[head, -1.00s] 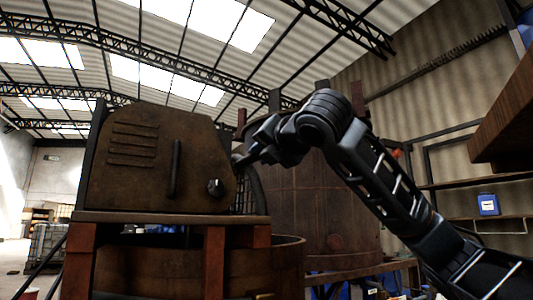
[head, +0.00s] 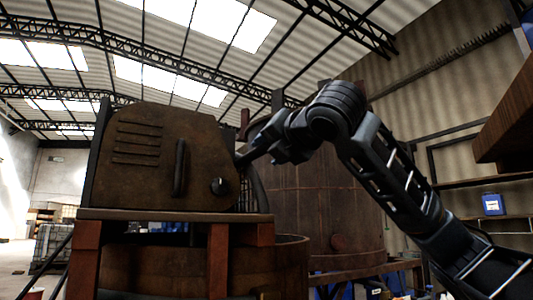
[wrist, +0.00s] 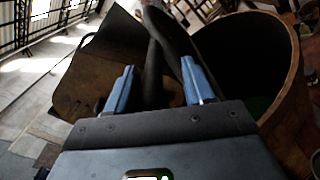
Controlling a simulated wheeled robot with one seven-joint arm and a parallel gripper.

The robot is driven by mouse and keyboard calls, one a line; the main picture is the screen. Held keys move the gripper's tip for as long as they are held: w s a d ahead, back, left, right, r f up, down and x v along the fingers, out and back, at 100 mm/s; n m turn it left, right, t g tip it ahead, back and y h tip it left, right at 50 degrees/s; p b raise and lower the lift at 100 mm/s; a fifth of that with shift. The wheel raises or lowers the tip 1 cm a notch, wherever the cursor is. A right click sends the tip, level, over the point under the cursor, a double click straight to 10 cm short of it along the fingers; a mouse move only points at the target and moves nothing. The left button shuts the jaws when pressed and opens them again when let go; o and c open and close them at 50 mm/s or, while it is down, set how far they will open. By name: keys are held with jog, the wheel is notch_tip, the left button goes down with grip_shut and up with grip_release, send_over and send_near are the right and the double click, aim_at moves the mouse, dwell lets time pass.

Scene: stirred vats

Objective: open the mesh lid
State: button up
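A dark barred or mesh-like part (head: 247,192), which may be the mesh lid, shows as a narrow strip at the right edge of the rusty housing (head: 150,165) in the head view. Most of it is hidden. My gripper (head: 243,162) is at the housing's upper right edge, beside a dark curved tube. In the wrist view my gripper (wrist: 160,85) has its two blue fingers apart. Dark curved bars or tubes (wrist: 156,55) lie beyond and between the fingers in the picture. I cannot tell whether they touch. No mesh is clear in the wrist view.
A wooden vat (head: 285,265) stands below the housing. A large rusty tank (head: 335,200) stands behind my arm. The wrist view shows a round open vat (wrist: 291,75) at the right. A shelf with a blue container (head: 492,204) is at the far right. Floor shows at the left.

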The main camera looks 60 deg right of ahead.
jog(key=b+v, duration=0.1)
jog(key=v, duration=0.4)
jog(key=shift+s+a, duration=0.2)
jog(key=shift+s, duration=0.15)
jog(key=shift+f, duration=0.1)
